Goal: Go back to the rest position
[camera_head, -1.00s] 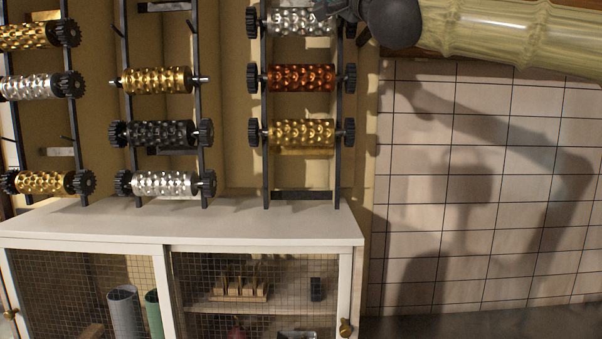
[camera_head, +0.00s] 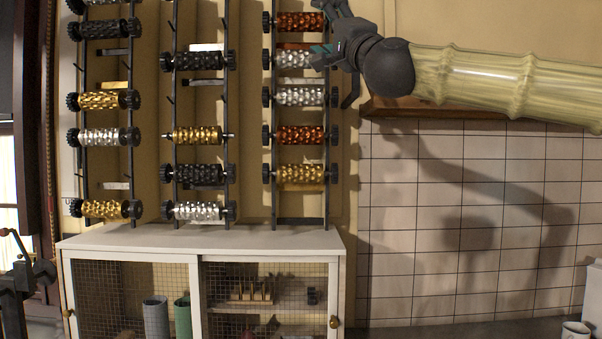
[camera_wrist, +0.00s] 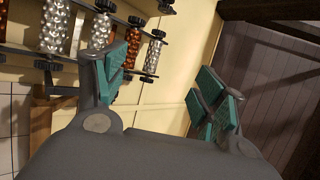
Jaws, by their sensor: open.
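My gripper (camera_head: 326,45) is in the upper part of the head view, at the right edge of the right-hand roller rack (camera_head: 331,208). My arm reaches in from the right. In the wrist view, my gripper (camera_wrist: 166,86) has its green-padded fingers spread wide with nothing between them. The right rack carries a copper roller (camera_head: 300,22) at the top, silver rollers (camera_head: 300,96) under it, another copper roller (camera_head: 300,135) and a gold roller (camera_head: 301,174). A finger overlaps the rack's edge in the head view; I cannot tell whether it touches.
Two more racks with gold, black and silver rollers (camera_head: 198,211) stand to the left. A white cabinet (camera_head: 200,239) with mesh doors is below. A wooden shelf edge (camera_head: 440,108) is under my arm. Tiled wall (camera_head: 420,240) is clear.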

